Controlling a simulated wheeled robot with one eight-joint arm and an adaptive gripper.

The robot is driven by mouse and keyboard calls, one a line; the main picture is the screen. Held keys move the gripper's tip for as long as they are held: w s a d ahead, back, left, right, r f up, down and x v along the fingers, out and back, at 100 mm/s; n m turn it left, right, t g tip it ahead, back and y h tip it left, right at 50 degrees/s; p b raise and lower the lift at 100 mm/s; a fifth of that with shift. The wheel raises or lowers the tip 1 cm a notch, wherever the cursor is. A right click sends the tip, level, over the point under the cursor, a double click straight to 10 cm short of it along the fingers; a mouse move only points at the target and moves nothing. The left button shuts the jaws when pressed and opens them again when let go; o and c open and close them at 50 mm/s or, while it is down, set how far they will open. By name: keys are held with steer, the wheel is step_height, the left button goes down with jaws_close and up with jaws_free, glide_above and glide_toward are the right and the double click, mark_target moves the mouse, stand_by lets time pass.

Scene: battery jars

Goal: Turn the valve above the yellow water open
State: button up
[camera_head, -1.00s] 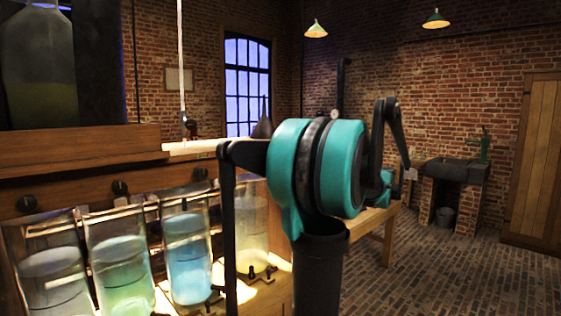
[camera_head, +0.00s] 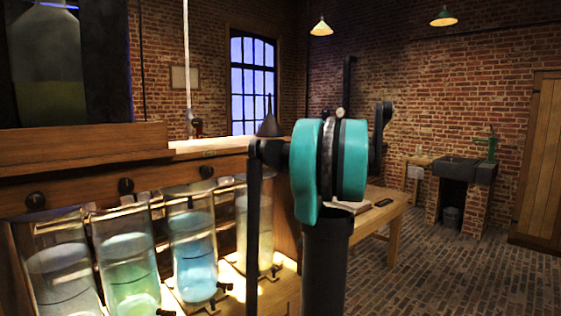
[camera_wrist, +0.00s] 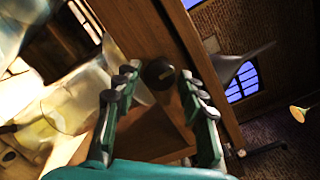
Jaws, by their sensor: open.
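The jar with yellowish water (camera_head: 265,232) stands at the right end of the row in the head view, partly behind my arm. The valve above it is hidden by my arm there. In the wrist view a round dark knob (camera_wrist: 158,75) with a small pale mark sits on the wooden panel, between and beyond my fingertips. It appears to be that valve; how far it is turned I cannot tell. My gripper (camera_wrist: 157,85) is open, with green fingers and dark pads on either side of the knob, no contact visible. A glass jar (camera_wrist: 65,112) with yellowish water shows at left.
Other jars hold pale, green (camera_head: 128,265) and blue water (camera_head: 194,258), with dark knobs (camera_head: 125,186) above them. A wooden ledge (camera_head: 80,140) runs above the knobs. A dark funnel (camera_wrist: 235,65) is right of my fingers. Brick floor at right is open.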

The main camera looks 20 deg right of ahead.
steer(key=shift+x, duration=0.9)
steer(key=c, duration=0.9)
